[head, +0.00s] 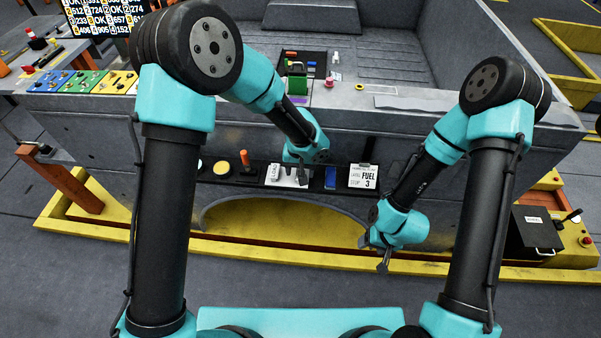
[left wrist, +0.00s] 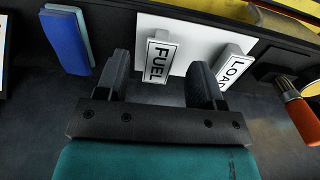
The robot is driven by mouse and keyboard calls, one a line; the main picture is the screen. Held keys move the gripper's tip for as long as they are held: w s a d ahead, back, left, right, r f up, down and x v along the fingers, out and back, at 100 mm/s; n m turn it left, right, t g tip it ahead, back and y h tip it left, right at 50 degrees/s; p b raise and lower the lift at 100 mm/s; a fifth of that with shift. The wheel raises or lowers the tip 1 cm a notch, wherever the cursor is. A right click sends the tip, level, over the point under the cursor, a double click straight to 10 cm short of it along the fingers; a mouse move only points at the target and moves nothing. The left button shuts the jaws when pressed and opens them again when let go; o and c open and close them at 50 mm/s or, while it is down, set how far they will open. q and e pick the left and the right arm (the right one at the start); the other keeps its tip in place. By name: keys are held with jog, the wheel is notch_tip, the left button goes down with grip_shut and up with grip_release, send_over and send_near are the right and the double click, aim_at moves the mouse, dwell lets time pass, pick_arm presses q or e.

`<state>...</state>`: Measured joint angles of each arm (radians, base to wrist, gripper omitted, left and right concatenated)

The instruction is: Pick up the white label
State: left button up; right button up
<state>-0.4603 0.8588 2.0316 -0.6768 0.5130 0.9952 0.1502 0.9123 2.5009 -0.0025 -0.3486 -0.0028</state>
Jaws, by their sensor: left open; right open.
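A white plate (head: 285,184) lies on the dark shelf, and it also shows in the left wrist view (left wrist: 190,28). On it are two white labels with black frames: one reading FUEL (left wrist: 158,62) and one whose visible letters read LOA (left wrist: 233,70). My left gripper (left wrist: 160,78) is open, its fingers on either side of the FUEL label. I cannot tell whether they touch it. In the head view my left gripper (head: 302,180) hides part of the plate. My right gripper (head: 384,264) is open and empty, hanging low in front of the yellow ledge.
A white card reading FUEL 3 (head: 363,177) and a blue block (head: 330,178) stand right of the plate on the shelf. An orange-handled item (head: 244,159) and a round yellow disc (head: 222,168) are to its left. A green item (head: 298,91) sits on the upper deck.

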pick_arm(q)
jog(key=shift+f, duration=0.45)
jog(key=shift+f, duration=0.25)
dwell(0.6)
jog(key=shift+c, duration=0.4)
jog(key=c, duration=0.8)
